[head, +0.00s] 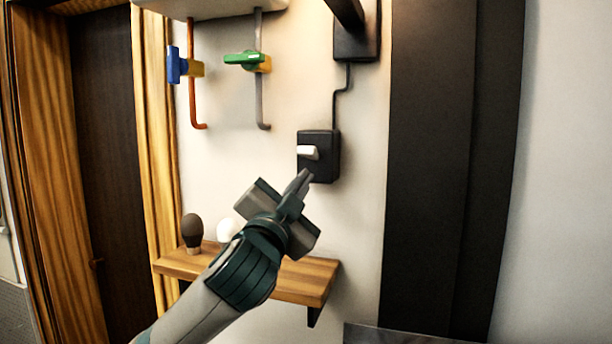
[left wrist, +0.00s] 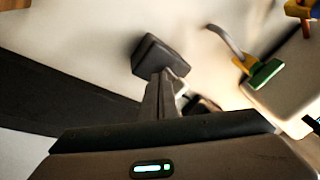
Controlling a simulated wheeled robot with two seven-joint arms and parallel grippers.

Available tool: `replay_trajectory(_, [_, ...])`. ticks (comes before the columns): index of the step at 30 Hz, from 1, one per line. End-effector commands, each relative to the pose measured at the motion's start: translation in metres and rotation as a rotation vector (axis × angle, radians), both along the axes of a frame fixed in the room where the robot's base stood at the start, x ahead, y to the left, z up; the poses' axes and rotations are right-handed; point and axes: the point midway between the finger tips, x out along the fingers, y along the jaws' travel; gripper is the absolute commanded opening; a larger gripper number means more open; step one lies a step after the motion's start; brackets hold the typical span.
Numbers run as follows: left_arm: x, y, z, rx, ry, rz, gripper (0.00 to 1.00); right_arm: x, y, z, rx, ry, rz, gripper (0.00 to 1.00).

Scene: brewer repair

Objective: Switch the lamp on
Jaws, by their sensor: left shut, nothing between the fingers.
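The wall switch (head: 331,158) is a black box with a white lever (head: 308,152) sticking out to the left in the head view. A cable runs up from it to the black lamp mount (head: 357,44); the lamp's head is out of view. My left gripper (head: 304,176) is shut and empty, its fingertips just below the lever. Whether they touch it, I cannot tell. In the left wrist view the shut fingers (left wrist: 158,95) point at the black switch box (left wrist: 158,56) and partly hide the lever. My right gripper is not in view.
A blue valve handle (head: 174,65) and a green one (head: 243,58) sit on pipes at the upper left. A wooden shelf (head: 308,282) below holds a dark bulb (head: 191,231) and a white bulb (head: 226,231). A tall black panel (head: 430,160) stands at right.

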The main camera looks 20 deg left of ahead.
Motion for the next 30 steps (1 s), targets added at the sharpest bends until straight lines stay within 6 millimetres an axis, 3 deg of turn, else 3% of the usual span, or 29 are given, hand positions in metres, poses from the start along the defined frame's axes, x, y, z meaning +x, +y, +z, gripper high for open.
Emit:
replay_trajectory(19, [-0.009,0.000,-0.002,0.000,-0.001,-0.001,0.00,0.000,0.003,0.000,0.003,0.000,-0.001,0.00])
replay_trajectory(30, [-0.037,0.001,-0.001,0.001,-0.001,-0.002,0.00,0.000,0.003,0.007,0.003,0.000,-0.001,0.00])
